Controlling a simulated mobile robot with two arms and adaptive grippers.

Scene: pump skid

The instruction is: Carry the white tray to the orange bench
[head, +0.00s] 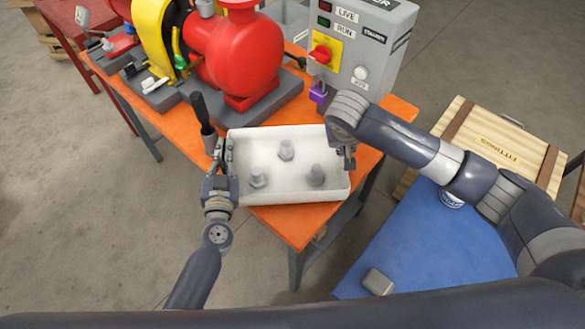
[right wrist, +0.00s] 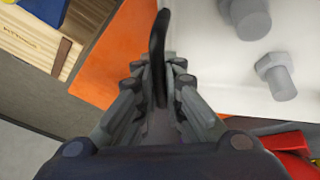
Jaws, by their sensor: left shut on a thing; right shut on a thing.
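My left gripper (head: 222,155) is shut at the tray's left end. My right gripper (head: 347,158) is shut at its right end, partly hidden by my wrist. In the right wrist view, a dark curved piece stands between the fingers of my right gripper (right wrist: 160,85), beside the white tray (right wrist: 215,75).
A red pump (head: 235,50) on a grey base and a grey control box (head: 360,45) stand on the bench behind the tray. A black upright handle (head: 202,114) is near the tray's left back corner. A blue table (head: 430,240) and a wooden crate (head: 490,140) are at the right.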

